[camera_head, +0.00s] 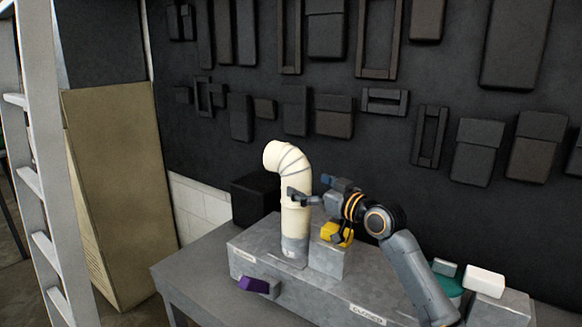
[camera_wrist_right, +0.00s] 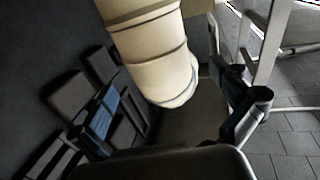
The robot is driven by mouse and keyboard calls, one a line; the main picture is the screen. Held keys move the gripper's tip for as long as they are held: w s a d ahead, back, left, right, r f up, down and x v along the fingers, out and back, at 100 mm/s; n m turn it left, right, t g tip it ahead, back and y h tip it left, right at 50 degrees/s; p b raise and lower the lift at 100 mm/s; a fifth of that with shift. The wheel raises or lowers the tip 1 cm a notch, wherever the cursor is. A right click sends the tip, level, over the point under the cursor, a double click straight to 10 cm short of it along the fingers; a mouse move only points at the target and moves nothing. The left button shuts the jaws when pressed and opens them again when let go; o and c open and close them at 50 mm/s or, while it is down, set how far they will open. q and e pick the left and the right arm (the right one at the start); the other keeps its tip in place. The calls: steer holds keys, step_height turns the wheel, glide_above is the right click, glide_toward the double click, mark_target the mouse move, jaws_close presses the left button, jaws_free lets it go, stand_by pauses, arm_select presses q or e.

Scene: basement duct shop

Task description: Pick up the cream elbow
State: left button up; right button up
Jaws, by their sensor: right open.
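The cream elbow (camera_head: 292,215) stands upright on a grey metal fixture (camera_head: 300,295) on the table, its curved top opening facing left. My right gripper (camera_head: 309,189) is open beside its upper part, with one finger across the elbow's near side. In the right wrist view the elbow (camera_wrist_right: 155,60) comes down from the top between the two spread fingers of my right gripper (camera_wrist_right: 178,110). A gap shows between each finger and the elbow, so I see no contact there. My left gripper is not in view.
A yellow part (camera_head: 334,232) sits on the fixture close to the elbow, under my wrist. A purple handle (camera_head: 253,284) sticks out in front. A ladder (camera_head: 38,180) stands at left.

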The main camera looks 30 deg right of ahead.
steer(key=shift+w+a+r+p, duration=0.1)
steer(key=shift+w+r+p, duration=0.1)
steer(key=shift+w+p, duration=0.3)
steer(key=shift+w+a+r+p, duration=0.1)
steer(key=shift+w+r+p, duration=0.1)
steer(key=shift+w+p, duration=0.25)
steer(key=shift+w+f, duration=0.25)
steer(key=shift+w, duration=1)
steer(key=shift+w+f+p, duration=0.1)
steer(key=shift+w+p, duration=0.15)
steer(key=shift+p, duration=0.05)
steer(key=shift+s, duration=0.1)
steer(key=shift+c, duration=0.4)
steer(key=c, duration=1.1)
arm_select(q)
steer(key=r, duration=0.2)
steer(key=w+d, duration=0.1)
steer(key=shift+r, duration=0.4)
arm_select(e)
steer(key=shift+c, duration=1)
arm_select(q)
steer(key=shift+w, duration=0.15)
